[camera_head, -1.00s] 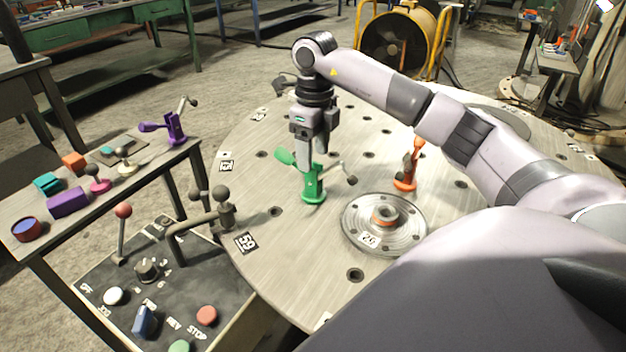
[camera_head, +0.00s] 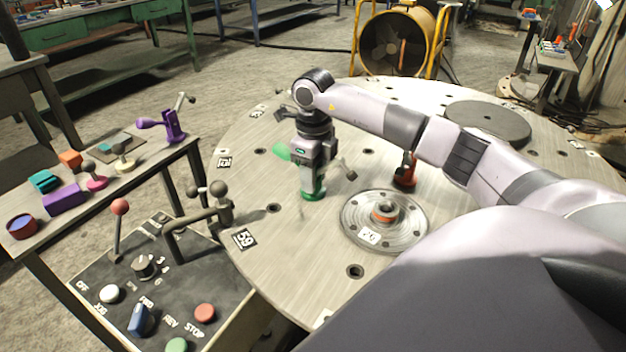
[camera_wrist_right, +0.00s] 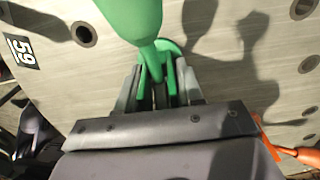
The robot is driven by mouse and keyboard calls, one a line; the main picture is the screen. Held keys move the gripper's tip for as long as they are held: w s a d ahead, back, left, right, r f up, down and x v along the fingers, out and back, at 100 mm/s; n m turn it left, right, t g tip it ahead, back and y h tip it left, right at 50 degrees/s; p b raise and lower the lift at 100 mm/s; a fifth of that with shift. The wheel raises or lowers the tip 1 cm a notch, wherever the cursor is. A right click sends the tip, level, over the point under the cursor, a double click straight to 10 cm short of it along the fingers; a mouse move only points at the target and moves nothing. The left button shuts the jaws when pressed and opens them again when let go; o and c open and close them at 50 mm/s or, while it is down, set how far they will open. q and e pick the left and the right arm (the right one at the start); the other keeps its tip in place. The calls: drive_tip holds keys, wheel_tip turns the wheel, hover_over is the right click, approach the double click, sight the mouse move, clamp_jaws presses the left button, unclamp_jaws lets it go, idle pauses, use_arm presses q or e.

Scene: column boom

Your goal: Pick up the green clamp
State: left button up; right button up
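The green clamp (camera_head: 281,151) stands upright on the round metal table. Its green handle sticks out to the left and its dark knob to the right. My right gripper (camera_head: 312,180) points down over the clamp, with its fingers low around the clamp's body. In the right wrist view the fingers (camera_wrist_right: 162,88) stand apart on either side of the green body, and the green handle (camera_wrist_right: 130,15) rises towards the camera. They look open; whether they touch the clamp is hard to see. My left gripper is not in view.
An orange clamp (camera_head: 406,171) stands right of the green one, partly behind my arm. A flanged metal disc (camera_head: 350,228) lies in front. The round table (camera_head: 300,255) has holes. A control panel (camera_head: 185,290) and a side bench with a purple clamp (camera_head: 172,125) are left.

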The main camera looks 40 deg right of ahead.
drive_tip(key=c, duration=0.3)
drive_tip(key=shift+c, duration=0.2)
drive_tip(key=shift+r, duration=0.1)
wheel_tip(320, 180, up, 20)
drive_tip(key=p, duration=0.4)
